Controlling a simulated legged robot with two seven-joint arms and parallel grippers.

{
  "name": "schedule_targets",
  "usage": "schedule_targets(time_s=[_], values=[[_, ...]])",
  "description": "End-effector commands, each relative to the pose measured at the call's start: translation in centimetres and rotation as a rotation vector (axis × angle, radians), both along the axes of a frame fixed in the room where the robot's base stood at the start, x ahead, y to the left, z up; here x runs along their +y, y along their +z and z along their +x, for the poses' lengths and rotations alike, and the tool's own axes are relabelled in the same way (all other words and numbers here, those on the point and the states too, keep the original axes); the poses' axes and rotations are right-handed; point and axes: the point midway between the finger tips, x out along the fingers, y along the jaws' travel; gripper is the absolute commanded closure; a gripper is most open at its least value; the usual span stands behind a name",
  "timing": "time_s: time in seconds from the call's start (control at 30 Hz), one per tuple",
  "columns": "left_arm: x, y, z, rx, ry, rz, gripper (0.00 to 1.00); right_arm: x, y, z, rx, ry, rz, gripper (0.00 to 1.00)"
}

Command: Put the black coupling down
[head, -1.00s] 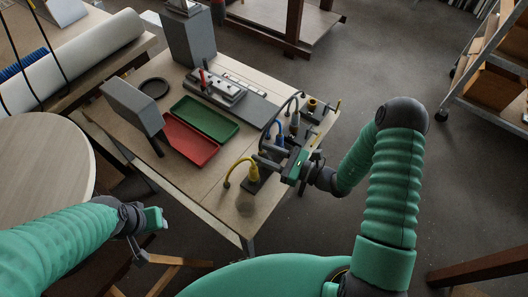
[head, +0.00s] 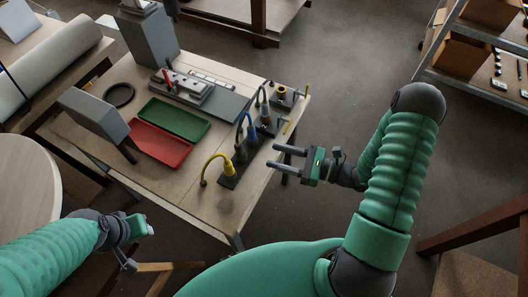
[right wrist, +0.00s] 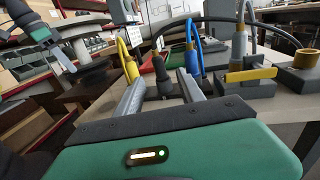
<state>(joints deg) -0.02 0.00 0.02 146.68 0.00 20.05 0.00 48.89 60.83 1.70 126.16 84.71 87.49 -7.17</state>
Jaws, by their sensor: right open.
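A dark upright piece, which looks like the black coupling (head: 240,154), stands on the dark rack (head: 229,182) between the yellow and blue couplings. It also shows in the right wrist view (right wrist: 163,83), beyond and between my fingers. My right gripper (head: 273,156) is open and empty, its fingers pointing at the rack from the right, apart from the coupling. Its two fingers also show in the right wrist view (right wrist: 160,88). My left gripper (head: 146,228) is at the lower left, away from the table; its jaw opening is unclear.
A yellow coupling (head: 222,163), a blue coupling (head: 251,134) and a grey one (head: 264,110) with hoses stand along the table's right edge. Red (head: 158,146) and green (head: 175,122) trays lie left. A brass-coloured fitting (head: 281,92) sits at the back right corner.

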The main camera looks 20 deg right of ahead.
Motion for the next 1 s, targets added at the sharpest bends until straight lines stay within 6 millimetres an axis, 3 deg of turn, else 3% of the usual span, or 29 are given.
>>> schedule_targets(time_s=[0.07,0.1,0.17,0.2,0.27,0.33,0.4,0.47,0.6,0.87,1.0], values=[[0.0,0.0,0.0,0.0,0.0,0.0,0.64,2.1,0.4,-1.0,0.005,0.106,-0.055,0.55],[0.0,0.0,0.0,0.0,0.0,0.0,0.64,4.1,0.6,-2.3,0.01,0.221,-0.123,0.55],[0.0,0.0,0.0,0.0,0.001,0.0,0.64,7.5,0.5,-5.4,0.011,0.459,-0.285,0.55],[0.0,0.0,0.0,0.0,0.001,0.0,0.64,9.0,0.0,-8.2,-0.002,0.647,-0.434,0.55],[0.0,0.0,0.0,0.0,0.0,0.0,0.64,9.4,-1.1,-12.2,-0.055,0.927,-0.703,0.55],[0.0,0.0,0.0,0.0,0.001,0.0,0.64,7.1,-1.9,-14.3,-0.179,1.201,-1.049,0.55],[0.0,0.0,0.0,0.0,0.001,0.0,0.64,4.5,-1.6,-13.4,-0.362,1.388,-1.375,0.55],[0.0,0.0,0.0,0.0,0.001,0.0,0.64,3.1,-0.5,-11.4,-0.533,1.478,-1.606,0.55],[0.0,0.0,0.0,0.0,0.001,0.0,0.64,2.9,2.3,-7.5,-0.821,1.539,-1.904,0.55],[0.0,0.0,0.0,0.0,0.0,0.0,0.64,3.0,2.8,-6.8,-0.869,1.543,-1.949,0.55],[0.0,2.3,0.0,0.0,0.0,0.0,0.64,3.1,5.1,-6.8,-0.867,1.543,-1.949,0.55]])
